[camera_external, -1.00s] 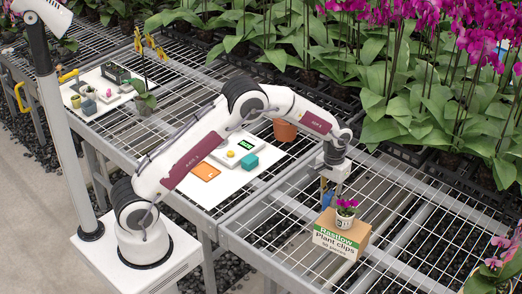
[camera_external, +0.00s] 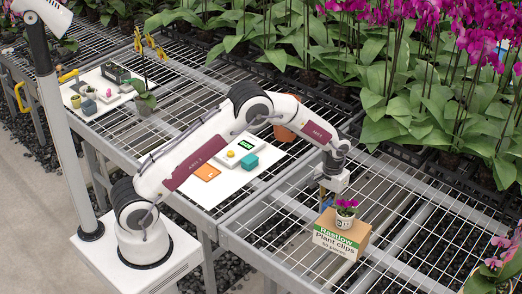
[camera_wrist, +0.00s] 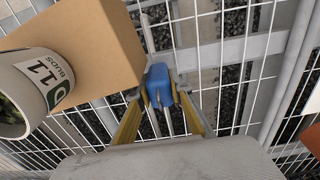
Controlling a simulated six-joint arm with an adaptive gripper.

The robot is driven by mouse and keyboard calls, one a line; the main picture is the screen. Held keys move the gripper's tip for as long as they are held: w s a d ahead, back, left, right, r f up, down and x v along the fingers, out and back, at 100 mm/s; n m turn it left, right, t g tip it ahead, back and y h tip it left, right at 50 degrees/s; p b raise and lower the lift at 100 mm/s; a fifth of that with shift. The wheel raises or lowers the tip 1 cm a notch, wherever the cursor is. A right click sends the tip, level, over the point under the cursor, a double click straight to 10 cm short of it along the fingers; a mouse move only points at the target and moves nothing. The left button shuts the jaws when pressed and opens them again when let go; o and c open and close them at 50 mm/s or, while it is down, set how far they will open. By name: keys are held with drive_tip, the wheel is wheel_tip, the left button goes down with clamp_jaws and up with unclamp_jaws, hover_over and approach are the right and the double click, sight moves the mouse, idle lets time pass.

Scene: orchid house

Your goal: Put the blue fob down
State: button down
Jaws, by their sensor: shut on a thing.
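The blue fob (camera_wrist: 160,84) is between the two yellow-sided fingers of my gripper (camera_wrist: 158,90) in the wrist view. My gripper is shut on it. In the external view my gripper (camera_external: 325,202) points down at the left rear side of the cardboard box, over the wire mesh bench. The fob is beside the box's edge in the wrist view, with mesh below it. I cannot tell whether it touches the mesh or the box.
A cardboard plant clips box (camera_external: 340,236) carries a small white pot (camera_external: 344,221) with a magenta orchid. A white board (camera_external: 212,188) with an orange card (camera_external: 207,173) and a teal block (camera_external: 251,160) lies left. Open mesh (camera_external: 275,217) lies left of the box.

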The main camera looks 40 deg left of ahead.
sight(328, 201)
drive_tip(key=shift+f, duration=0.15)
drive_tip(key=c, duration=1.8)
unclamp_jaws()
drive_tip(key=shift+r, duration=3.9)
